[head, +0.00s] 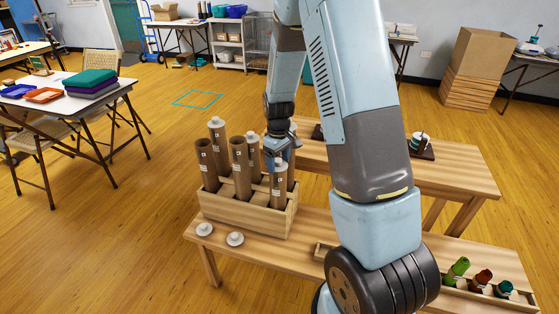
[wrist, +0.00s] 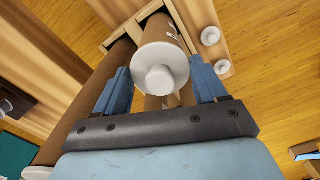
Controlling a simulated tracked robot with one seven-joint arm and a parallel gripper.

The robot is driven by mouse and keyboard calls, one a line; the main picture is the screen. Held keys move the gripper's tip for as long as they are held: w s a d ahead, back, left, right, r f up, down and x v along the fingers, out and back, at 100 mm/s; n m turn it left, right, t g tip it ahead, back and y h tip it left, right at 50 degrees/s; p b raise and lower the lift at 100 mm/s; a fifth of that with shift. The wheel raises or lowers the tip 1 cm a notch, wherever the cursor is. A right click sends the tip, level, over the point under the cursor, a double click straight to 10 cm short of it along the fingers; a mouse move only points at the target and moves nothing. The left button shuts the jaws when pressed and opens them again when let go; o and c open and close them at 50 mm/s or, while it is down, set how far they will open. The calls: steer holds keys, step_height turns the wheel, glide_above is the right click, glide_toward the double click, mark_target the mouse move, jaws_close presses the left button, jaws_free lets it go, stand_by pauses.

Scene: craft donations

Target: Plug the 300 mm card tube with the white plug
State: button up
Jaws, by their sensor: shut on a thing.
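In the wrist view, a round white plug (wrist: 160,78) with a knob is between the blue fingers of my gripper (wrist: 163,88), which is shut on it. A brown card tube (wrist: 168,30) with a label shows directly behind the plug. I cannot tell whether the plug is fully seated. In the head view, my gripper (head: 281,160) is at the top of the front right tube (head: 278,190). This tube stands in a wooden rack (head: 245,215) with several others. Their printed labels are too small to read for certain.
Open tubes (head: 204,165) and white-capped tubes (head: 217,135) stand close to my gripper. Two loose white plugs (head: 204,229) (head: 235,239) lie on the bench (head: 305,235) before the rack. A tray of coloured items (head: 480,285) is at the right. Another table (head: 455,175) stands behind.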

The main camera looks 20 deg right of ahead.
mark_target(278, 160)
steer(key=shift+f, duration=0.15)
steer(key=o, duration=0.7)
steer(key=shift+o, duration=0.2)
step_height(278, 160, up, 11)
stand_by(1.0)
steer(key=shift+w, duration=0.1)
